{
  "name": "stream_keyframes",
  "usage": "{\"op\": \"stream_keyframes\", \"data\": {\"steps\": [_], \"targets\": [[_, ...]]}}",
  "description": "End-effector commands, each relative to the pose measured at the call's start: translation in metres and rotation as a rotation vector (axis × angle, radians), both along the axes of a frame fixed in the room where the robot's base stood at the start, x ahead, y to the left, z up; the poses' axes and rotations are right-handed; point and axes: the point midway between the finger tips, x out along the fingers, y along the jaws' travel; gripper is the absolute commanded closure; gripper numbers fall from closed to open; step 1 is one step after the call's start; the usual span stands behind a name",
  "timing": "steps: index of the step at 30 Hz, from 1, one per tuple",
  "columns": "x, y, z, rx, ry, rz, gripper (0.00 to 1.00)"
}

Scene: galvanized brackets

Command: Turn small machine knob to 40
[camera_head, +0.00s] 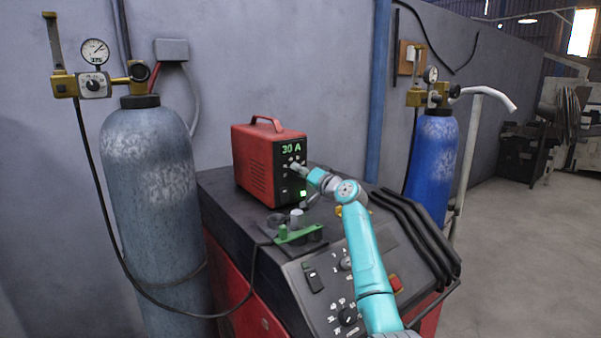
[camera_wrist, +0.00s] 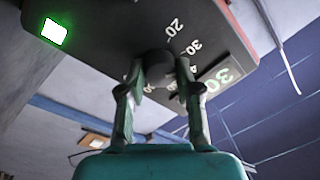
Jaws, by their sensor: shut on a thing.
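The small red machine (camera_head: 256,160) stands on top of a larger red and black machine. Its green display (camera_head: 291,149) reads 30 A. In the wrist view the display (camera_wrist: 222,78) shows a green 30. The small machine's dark knob (camera_wrist: 158,65) sits on its black front panel, near printed marks such as 20 and 30. My gripper (camera_wrist: 159,82) is shut on the knob, with a finger on each side of it. In the head view my gripper (camera_head: 297,168) reaches the panel from the right and hides the knob. The knob's pointer cannot be made out.
The large machine (camera_head: 230,214) has its own knobs and a red switch on its sloped panel. A green clamp (camera_head: 298,233) lies on its top. A grey cylinder (camera_head: 150,190) stands left and a blue cylinder (camera_head: 433,160) right.

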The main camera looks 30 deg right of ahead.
Motion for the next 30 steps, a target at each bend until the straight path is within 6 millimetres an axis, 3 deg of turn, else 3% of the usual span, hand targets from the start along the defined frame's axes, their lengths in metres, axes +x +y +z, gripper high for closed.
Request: {"op": "stream_keyframes", "data": {"steps": [15,30], "targets": [[0.0000,-0.0003,-0.0011,0.425,0.014,-0.001,1.00],[-0.0002,-0.0005,-0.0016,0.579,0.019,-0.001,1.00]]}}
